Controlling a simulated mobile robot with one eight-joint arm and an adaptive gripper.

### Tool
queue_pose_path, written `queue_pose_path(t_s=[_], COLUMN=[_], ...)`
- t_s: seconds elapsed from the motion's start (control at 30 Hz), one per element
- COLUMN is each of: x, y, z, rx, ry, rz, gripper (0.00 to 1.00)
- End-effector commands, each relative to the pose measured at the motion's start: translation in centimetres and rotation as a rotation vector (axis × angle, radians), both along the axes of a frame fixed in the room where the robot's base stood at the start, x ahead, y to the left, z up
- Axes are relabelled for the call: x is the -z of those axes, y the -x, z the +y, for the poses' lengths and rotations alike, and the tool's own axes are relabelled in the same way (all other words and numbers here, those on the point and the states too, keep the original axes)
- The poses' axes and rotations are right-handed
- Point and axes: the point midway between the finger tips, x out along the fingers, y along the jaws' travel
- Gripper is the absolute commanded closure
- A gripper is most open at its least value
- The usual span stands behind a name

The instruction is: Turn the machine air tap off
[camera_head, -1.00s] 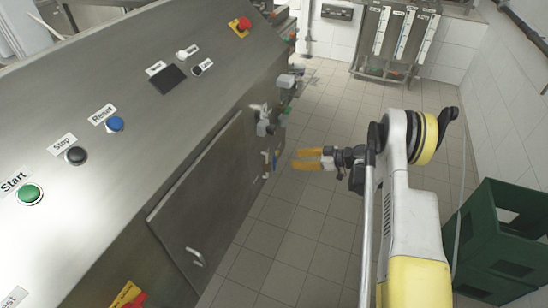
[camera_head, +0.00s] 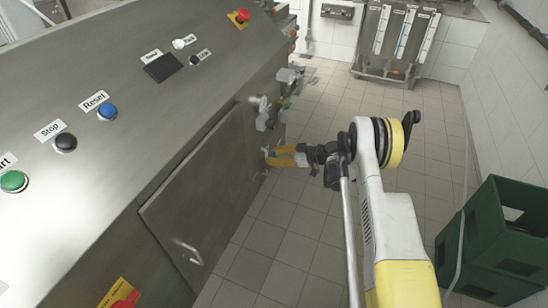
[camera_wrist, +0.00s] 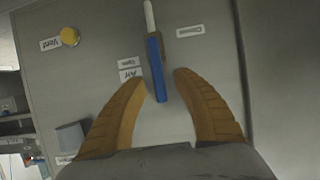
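The air tap (camera_wrist: 157,68) has a long blue lever on the machine's grey panel in the wrist view. It points toward my gripper, beside labels that seem to read "Air" and "Open" (camera_wrist: 131,73). My gripper (camera_wrist: 164,82) is open, with its orange-brown fingers on either side of the lever's near end. I see no clear contact, and depth is hard to judge. In the head view my gripper (camera_head: 267,156) reaches the end of the steel machine (camera_head: 180,100). The tap is not distinguishable there.
A yellow knob (camera_wrist: 70,36) labelled "Vent" is left of the tap, and a grey fitting (camera_wrist: 70,136) is lower left. Valves (camera_head: 268,115) stick out of the machine beyond my gripper. A green crate (camera_head: 495,240) stands at right. Tiled floor (camera_head: 300,225) is open between.

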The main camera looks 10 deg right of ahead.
Motion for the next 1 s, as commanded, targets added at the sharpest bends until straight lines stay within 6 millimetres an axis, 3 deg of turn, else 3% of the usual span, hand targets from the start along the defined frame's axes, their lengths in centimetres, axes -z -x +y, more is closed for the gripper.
queue_pose_path(t_s=[0.07, 0.17, 0.2, 0.67, 1.0], x=[-0.02, -0.01, -0.01, 0.01, 0.13], y=[0.01, 0.02, 0.02, 0.12, 0.85], z=[-0.01, -0.02, -0.02, 0.09, 0.62], rx=[0.000, 0.000, 0.000, 0.000, -0.001], ry=[0.000, 0.000, 0.000, 0.013, 0.123], rz=[0.000, 0.000, 0.000, -0.018, -0.169], gripper=[0.66, 0.96, 1.00, 1.00, 1.00])
